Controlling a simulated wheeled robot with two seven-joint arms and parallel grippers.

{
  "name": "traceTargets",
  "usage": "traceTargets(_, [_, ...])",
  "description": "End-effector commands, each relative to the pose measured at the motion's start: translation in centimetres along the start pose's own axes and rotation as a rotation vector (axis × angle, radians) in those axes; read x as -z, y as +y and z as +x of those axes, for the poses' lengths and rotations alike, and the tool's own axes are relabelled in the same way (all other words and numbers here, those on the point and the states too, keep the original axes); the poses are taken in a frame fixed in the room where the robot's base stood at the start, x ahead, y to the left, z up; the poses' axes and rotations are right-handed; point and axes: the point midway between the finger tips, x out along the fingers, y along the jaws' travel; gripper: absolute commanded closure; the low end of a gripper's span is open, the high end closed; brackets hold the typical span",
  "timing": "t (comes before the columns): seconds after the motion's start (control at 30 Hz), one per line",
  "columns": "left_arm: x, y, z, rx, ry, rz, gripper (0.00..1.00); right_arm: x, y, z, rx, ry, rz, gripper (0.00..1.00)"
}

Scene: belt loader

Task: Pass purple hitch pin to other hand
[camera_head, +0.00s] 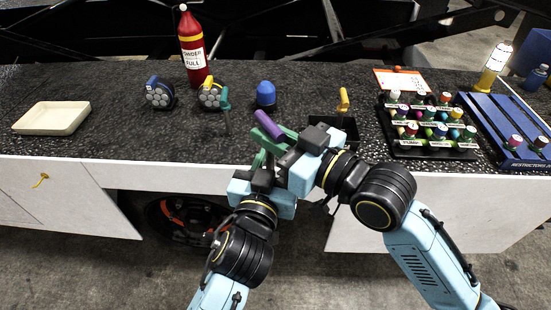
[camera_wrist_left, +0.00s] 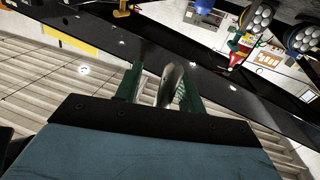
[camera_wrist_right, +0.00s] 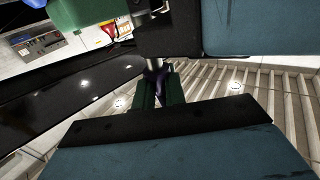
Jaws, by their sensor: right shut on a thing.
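The purple hitch pin (camera_head: 268,125) is held above the front of the dark counter, its purple grip pointing up and left. My right gripper (camera_head: 271,142) is shut on it; in the right wrist view purple shows between the green fingers (camera_wrist_right: 159,88). My left gripper (camera_head: 258,161) is right beside it, just below in the head view. In the left wrist view the pin's silver shaft (camera_wrist_left: 170,84) lies between the left gripper's green fingers (camera_wrist_left: 157,88), nearer the right finger, with a gap at the left one. The pin's lower part is hidden in the head view.
On the counter (camera_head: 120,130) stand a cream tray (camera_head: 53,118), a red extinguisher (camera_head: 193,48), two round multi-hole parts, a blue dome (camera_head: 265,94), a black bin (camera_head: 335,128) with a yellow-handled thing, a rack (camera_head: 428,148) of coloured-top items and a blue slatted tray (camera_head: 505,128).

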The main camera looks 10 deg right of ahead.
Motion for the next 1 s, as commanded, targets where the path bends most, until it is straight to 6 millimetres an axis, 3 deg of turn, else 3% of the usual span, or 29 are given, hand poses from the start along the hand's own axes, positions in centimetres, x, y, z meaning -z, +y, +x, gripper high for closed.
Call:
traceTargets(0.13, [0.0, -0.01, -0.01, 0.0, 0.0, 0.0, 0.62, 0.07, 0.0, -0.01, 0.0, 0.002, 0.0, 1.0])
traceTargets(0.43, [0.01, 0.06, -0.04, -0.001, 0.0, 0.0, 1.0, 0.08, -0.01, 0.0, 0.0, 0.002, 0.0, 1.0])
traceTargets(0.53, [0.02, 0.15, -0.06, -0.003, 0.001, 0.0, 1.0, 0.09, -0.03, 0.01, 0.001, 0.003, 0.0, 1.0])
traceTargets(0.57, [0.1, 0.18, -0.06, -0.004, 0.003, -0.001, 1.0, 0.09, -0.03, 0.01, 0.001, 0.003, 0.0, 0.84])
traceTargets(0.73, [0.08, 0.11, -0.05, -0.003, 0.002, 0.0, 1.0, 0.07, -0.02, 0.01, 0.001, 0.002, 0.0, 0.62])
traceTargets(1.0, [0.07, 0.03, -0.04, -0.001, 0.002, 0.0, 1.0, 0.12, 0.0, 0.01, 0.0, 0.001, 0.0, 0.62])
